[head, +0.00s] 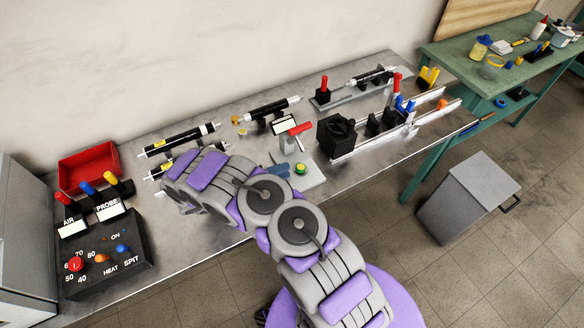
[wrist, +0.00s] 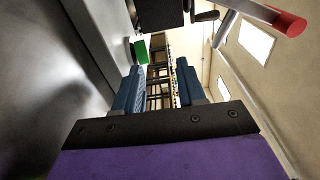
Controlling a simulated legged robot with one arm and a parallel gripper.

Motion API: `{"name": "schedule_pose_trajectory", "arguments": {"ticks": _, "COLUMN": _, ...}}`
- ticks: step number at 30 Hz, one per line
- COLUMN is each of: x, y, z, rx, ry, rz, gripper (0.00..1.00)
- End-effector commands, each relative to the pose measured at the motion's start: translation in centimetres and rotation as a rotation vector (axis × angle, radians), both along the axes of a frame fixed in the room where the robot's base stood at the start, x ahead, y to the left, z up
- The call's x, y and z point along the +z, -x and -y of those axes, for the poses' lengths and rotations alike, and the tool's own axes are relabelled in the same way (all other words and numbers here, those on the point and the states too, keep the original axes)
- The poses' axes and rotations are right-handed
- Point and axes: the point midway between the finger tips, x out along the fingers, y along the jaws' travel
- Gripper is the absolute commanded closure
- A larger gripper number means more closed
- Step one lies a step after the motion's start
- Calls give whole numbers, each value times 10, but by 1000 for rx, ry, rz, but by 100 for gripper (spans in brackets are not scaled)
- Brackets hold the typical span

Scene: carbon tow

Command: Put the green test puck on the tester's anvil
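The green test puck (head: 300,168) sits on a pale plate (head: 314,180) on the bench, in front of the tester (head: 290,141) with its red lever (head: 299,129). In the wrist view a green block (wrist: 141,50), apparently the puck, lies ahead of the left-hand finger. The red-tipped lever (wrist: 290,22) is raised at upper right there. My gripper (wrist: 159,68) is open, with a clear gap between its blue fingers and nothing in it. In the head view my arm hides most of it; a blue tip shows just left of the puck. I cannot make out the anvil.
A black holder (head: 336,134) and a rail with black blocks stand right of the tester. Black tubes (head: 180,139) lie at the back left. A control box (head: 105,255) and red bin (head: 88,166) are at far left. The front bench strip right of the plate is clear.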

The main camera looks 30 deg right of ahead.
Motion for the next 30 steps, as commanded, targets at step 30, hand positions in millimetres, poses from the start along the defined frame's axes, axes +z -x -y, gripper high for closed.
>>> {"name": "schedule_pose_trajectory", "arguments": {"ticks": 30, "x": 116, "y": 18, "z": -19, "rx": -268, "ry": -58, "rz": 495, "gripper": 60}}
